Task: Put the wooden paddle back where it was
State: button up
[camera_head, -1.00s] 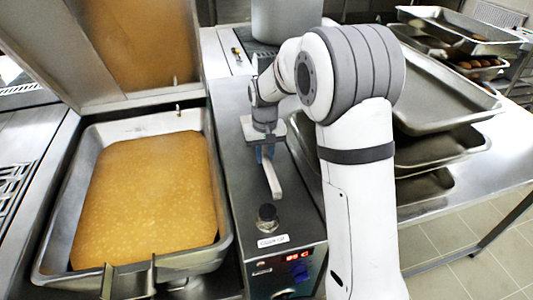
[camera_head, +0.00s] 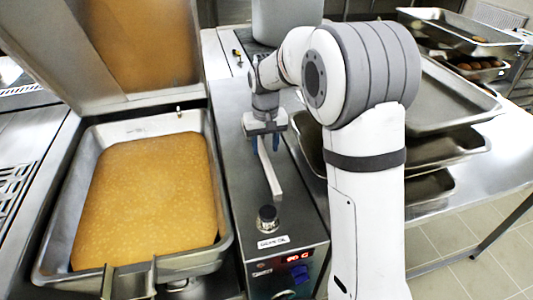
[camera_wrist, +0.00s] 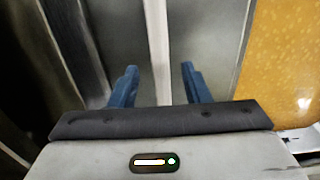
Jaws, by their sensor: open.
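In the wrist view the paddle (camera_wrist: 157,45) runs between the open fingers of my gripper (camera_wrist: 160,68), with a gap on each side. Its far end is hidden by my gripper in the head view.
A deep pan (camera_head: 222,215) of yellow-orange liquid stands left of the unit, its lid (camera_head: 140,45) raised. A stockpot (camera_head: 283,20) stands behind. Stacked trays (camera_head: 455,100) are at the right.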

notch_tip(320, 180, up, 8)
jog(key=s+d, duration=0.4)
jog(key=s, duration=0.5)
jog(key=s+d+f+m+t, duration=0.1)
jog(key=s+d, duration=0.3)
jog(key=s, duration=0.5)
jog(key=s+d+f+m+t, duration=0.1)
jog(key=s+d, duration=0.3)
jog(key=s, duration=0.5)
jog(key=shift+c, duration=0.7)
